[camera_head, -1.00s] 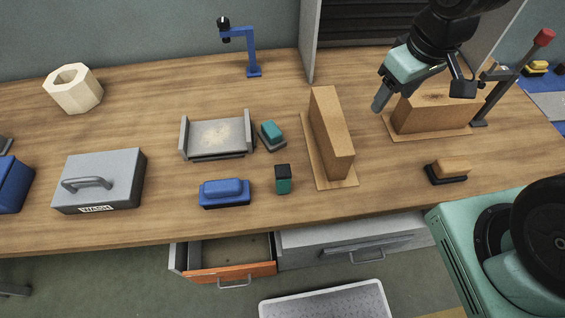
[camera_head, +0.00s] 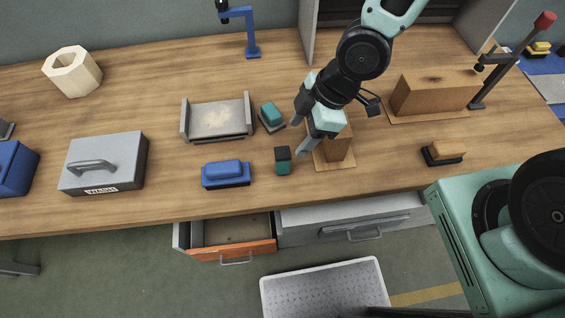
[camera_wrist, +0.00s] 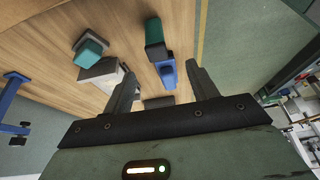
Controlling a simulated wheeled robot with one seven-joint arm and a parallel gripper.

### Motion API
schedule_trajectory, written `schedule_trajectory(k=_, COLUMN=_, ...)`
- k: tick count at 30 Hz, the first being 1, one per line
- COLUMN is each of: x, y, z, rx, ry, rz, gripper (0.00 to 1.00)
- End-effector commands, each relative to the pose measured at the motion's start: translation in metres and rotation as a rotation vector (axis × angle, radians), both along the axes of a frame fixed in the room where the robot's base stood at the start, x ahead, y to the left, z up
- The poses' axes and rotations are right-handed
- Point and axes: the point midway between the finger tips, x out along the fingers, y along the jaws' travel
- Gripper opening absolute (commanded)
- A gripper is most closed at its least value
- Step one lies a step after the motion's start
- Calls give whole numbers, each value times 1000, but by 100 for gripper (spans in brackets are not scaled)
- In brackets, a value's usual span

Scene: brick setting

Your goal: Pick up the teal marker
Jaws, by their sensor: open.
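The likely teal marker (camera_head: 283,162) is a short teal block with a dark cap, on the table right of a blue block. It also shows in the wrist view (camera_wrist: 154,33), at the top centre beyond my fingertips. Another teal piece on a grey base (camera_head: 271,113) stands behind it, and shows at the upper left of the wrist view (camera_wrist: 88,52). My gripper (camera_head: 300,138) is open and empty, above the table just right of and behind the capped teal block. In the wrist view my gripper's (camera_wrist: 162,82) fingers are spread wide.
The blue block (camera_head: 226,174) is left of the capped teal block. A grey tray-like holder (camera_head: 220,119) is behind it. A brown upright block (camera_head: 338,150) is partly hidden by my gripper. The table's front edge and an open orange drawer (camera_head: 235,252) lie in front.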

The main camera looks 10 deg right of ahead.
Motion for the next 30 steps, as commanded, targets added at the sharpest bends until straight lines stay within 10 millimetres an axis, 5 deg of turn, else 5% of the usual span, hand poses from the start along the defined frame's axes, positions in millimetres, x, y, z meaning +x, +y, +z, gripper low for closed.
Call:
schedule_trajectory(k=12, x=0, y=25, z=-61, rx=-3, ry=4, rz=-1, gripper=58)
schedule_trajectory(k=30, x=6, y=39, z=-107, rx=-3, ry=2, rz=-1, gripper=58)
